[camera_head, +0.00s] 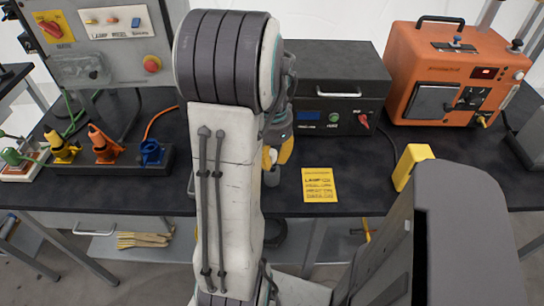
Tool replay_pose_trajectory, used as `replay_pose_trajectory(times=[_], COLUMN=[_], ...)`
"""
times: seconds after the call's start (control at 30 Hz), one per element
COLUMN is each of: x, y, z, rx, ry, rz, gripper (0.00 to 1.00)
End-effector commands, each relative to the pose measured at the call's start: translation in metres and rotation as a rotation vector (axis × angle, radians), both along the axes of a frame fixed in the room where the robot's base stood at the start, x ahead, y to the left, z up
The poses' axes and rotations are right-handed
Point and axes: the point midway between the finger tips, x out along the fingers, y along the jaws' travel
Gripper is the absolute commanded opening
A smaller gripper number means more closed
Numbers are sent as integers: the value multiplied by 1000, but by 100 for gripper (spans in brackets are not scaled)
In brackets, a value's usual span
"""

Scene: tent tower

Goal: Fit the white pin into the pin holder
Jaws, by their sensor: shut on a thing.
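My gripper (275,155), with yellow fingers, is over the middle of the dark bench, partly hidden behind my arm. It is shut on a small pale thing, seemingly the white pin (272,156), of which only a little shows. A small grey cylinder (272,177) shows directly below the fingers. It may be the pin holder, but I cannot tell for sure. I cannot tell whether the pin touches it or is inside it.
A black case (335,75) with buttons stands behind the gripper. An orange machine (450,75) is at back right. A yellow note (319,185) and a yellow block (411,166) lie to the right. Colored plugs (105,145) and a grey control panel (100,45) are left.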

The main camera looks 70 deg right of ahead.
Motion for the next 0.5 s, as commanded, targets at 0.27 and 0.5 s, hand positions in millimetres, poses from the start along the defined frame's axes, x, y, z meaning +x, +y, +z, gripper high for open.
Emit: replay_pose_trajectory(times=[0.27,0.5], x=[0,0], y=[0,0], z=[-7,-12], rx=[0,0], ry=[0,0], rz=[0,0], gripper=[0,0])
